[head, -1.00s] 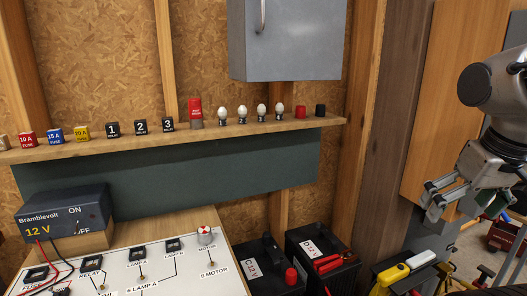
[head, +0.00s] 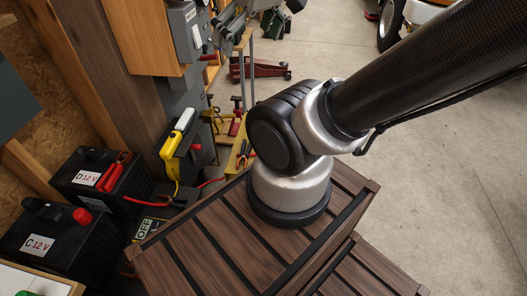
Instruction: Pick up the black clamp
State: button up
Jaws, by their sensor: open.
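A black piece (head: 42,208) sits on top of the left end of the battery marked C 12 V (head: 50,245); I cannot tell for sure whether it is the black clamp. A red clamp (head: 112,176) sits on the battery marked D 12 V (head: 85,180), behind it. My gripper (head: 226,28) is at the top edge of the head view, partly cut off. Its silver fingers are apart with nothing seen between them. It is well to the right of the batteries and farther back.
My arm rises from a slatted wooden top (head: 205,250). A red floor jack (head: 258,70) stands behind. Concrete floor (head: 430,180) at right is open.

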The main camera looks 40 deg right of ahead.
aim_at(243, 158)
jog(key=i+j+z, duration=0.1)
jog(key=z, duration=0.7)
jog(key=l+u, duration=0.2)
jog(key=l, duration=0.15)
